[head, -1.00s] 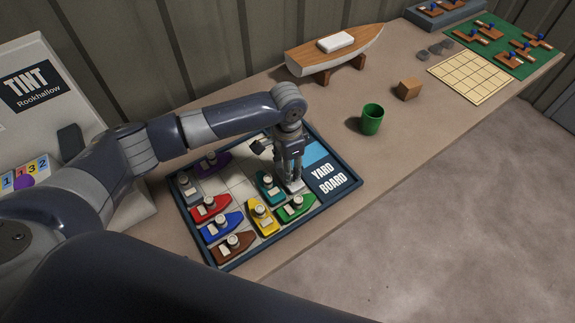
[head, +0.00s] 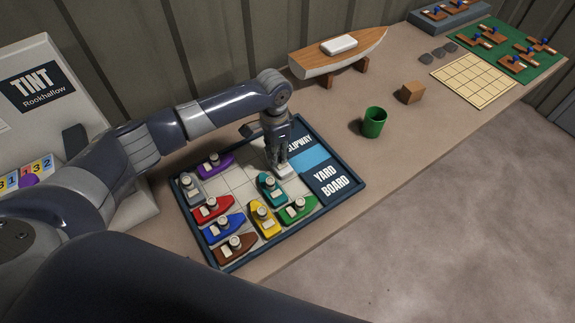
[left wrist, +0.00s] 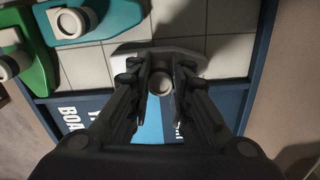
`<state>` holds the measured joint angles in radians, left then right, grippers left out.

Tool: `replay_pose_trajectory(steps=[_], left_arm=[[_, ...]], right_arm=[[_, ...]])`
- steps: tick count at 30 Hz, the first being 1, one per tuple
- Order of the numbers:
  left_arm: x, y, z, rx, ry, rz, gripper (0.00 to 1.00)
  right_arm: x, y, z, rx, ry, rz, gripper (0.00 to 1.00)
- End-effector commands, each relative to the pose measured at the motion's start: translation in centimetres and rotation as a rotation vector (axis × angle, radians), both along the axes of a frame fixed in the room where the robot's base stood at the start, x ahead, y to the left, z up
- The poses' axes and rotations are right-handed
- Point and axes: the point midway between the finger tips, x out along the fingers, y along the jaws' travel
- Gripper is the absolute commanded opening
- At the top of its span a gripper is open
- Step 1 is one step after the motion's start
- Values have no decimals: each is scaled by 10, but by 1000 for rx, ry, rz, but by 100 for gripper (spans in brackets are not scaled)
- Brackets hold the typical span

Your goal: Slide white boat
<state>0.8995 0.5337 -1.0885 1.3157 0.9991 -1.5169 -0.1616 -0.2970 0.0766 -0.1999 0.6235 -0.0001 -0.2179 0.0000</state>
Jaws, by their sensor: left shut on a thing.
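The yard board (head: 352,192) is a dark-framed tray with a tiled floor. The white boat (head: 286,172) stands on the tiles by the light-blue strip of the slipway. My left gripper (head: 279,160) points down and is shut on its round post, which shows between the fingers (left wrist: 161,70) in the left wrist view. The white hull (left wrist: 196,57) lies crosswise there, partly hidden by the fingers. The teal boat (head: 270,189) and green boat (head: 297,208) are just nearer. My right gripper is not in view.
Purple (head: 214,165), grey (head: 190,188), red (head: 211,209), blue (head: 222,227), brown (head: 236,248) and yellow (head: 264,220) boats fill the board's left and near parts. Bare tiles (head: 237,182) lie left of the white boat. A green cup (head: 373,122) stands beyond the board.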

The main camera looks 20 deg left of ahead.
Motion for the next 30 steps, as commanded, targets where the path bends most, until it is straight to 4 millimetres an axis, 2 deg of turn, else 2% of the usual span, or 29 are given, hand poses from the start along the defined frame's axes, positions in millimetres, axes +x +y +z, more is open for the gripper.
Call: replay_pose_trajectory(steps=[3,7,12,20,21,23,24,30], left_arm=[[19,23,-1,1,-2,5,0],[32,39,-1,-1,-1,2,0],[38,47,0,-3,-1,-2,0],[39,49,1,0,-4,-1,0],[39,49,1,1,-5,-1,22],[39,49,1,1,-5,0,36],[39,49,1,0,-4,0,40],[38,48,1,-1,-2,-1,40]], right_arm=[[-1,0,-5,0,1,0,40],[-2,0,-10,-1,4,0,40],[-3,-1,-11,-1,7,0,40],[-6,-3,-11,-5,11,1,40],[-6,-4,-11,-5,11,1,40],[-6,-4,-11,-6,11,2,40],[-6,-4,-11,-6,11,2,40],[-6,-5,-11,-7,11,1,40]])
